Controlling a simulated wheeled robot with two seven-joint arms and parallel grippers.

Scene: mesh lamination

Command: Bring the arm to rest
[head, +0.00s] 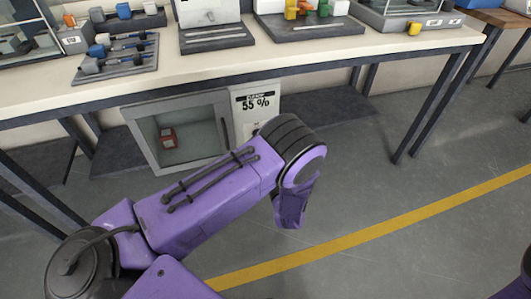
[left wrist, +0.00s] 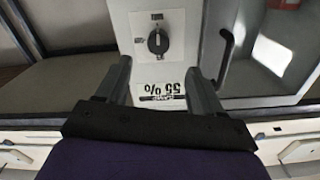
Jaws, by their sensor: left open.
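My left arm comes in from the left in the head view, and its purple links bend down at the elbow. The left gripper is hidden there. In the left wrist view my left gripper (left wrist: 162,84) is open, its two dark fingers apart with nothing between them. Beyond the fingers is a white panel (left wrist: 177,50) with a black knob (left wrist: 158,41) and a "55 %" label that appears upside down. My right gripper is in neither view.
A long bench (head: 215,70) holds a tool rack (head: 118,62) and several grey fixtures. Under it stands a glass-fronted cabinet (head: 150,163) with a red item (head: 168,137) inside; its "55 %" panel (head: 262,97) faces me. The grey floor is clear, crossed by a yellow line (head: 400,227).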

